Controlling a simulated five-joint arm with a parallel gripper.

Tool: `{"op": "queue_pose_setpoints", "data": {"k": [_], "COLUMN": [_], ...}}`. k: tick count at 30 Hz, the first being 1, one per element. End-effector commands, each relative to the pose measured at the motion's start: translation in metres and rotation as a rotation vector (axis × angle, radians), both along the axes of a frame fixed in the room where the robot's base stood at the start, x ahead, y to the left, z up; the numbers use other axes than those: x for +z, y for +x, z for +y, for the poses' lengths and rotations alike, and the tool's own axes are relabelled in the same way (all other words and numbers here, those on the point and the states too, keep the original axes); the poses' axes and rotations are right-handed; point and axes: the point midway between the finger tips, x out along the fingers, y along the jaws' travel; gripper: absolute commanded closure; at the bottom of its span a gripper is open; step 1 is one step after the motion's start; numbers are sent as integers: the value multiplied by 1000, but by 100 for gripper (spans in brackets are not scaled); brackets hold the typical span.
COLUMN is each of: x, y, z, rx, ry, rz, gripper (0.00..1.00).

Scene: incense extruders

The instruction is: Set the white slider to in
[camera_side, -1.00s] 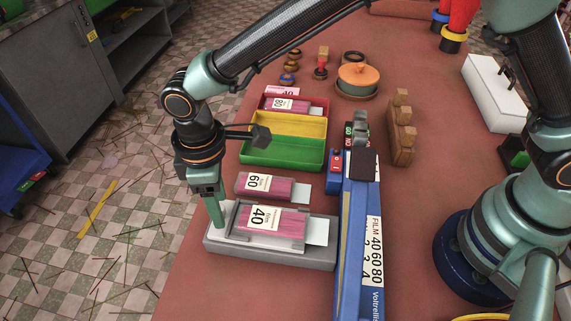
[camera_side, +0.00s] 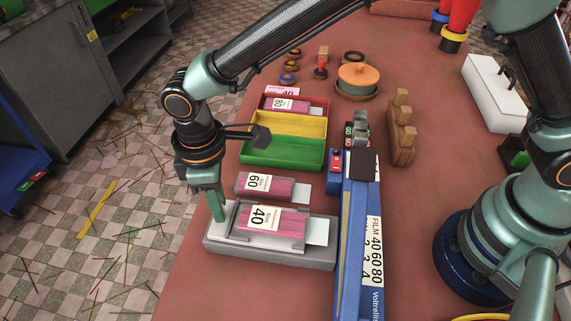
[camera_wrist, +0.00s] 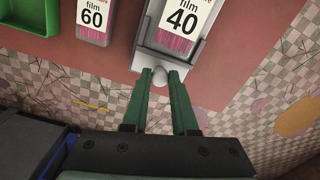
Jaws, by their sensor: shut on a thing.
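The white slider (camera_side: 236,236) is a pale tray on a grey base (camera_side: 268,259) at the front of the table. A pink "40" film packet (camera_side: 283,223) lies in it, with its white tab out at the right end. My gripper (camera_side: 218,213) points down at the slider's left end. In the wrist view my gripper (camera_wrist: 158,82) has its green fingers on either side of a small pale knob (camera_wrist: 159,73) at the slider's end, shut on it. In the side view the fingers hide the knob.
A "60" film packet (camera_side: 284,189) lies just behind the slider. Green, yellow and red trays (camera_side: 281,153) stand farther back. A blue sealer (camera_side: 352,240) labelled "FILM 40 60 80" stands close to the slider's right end. The table's left edge is near my gripper.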

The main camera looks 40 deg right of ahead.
Motion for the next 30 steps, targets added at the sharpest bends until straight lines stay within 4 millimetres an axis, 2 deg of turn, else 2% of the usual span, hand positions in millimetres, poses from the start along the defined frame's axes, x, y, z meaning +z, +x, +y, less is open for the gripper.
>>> {"op": "queue_pose_setpoints", "data": {"k": [25,30], "x": [2,2], "y": [1,-4], "z": [0,-6], "rx": [-2,-2], "ry": [3,3], "rz": [-3,-3], "gripper": [100,100]}}
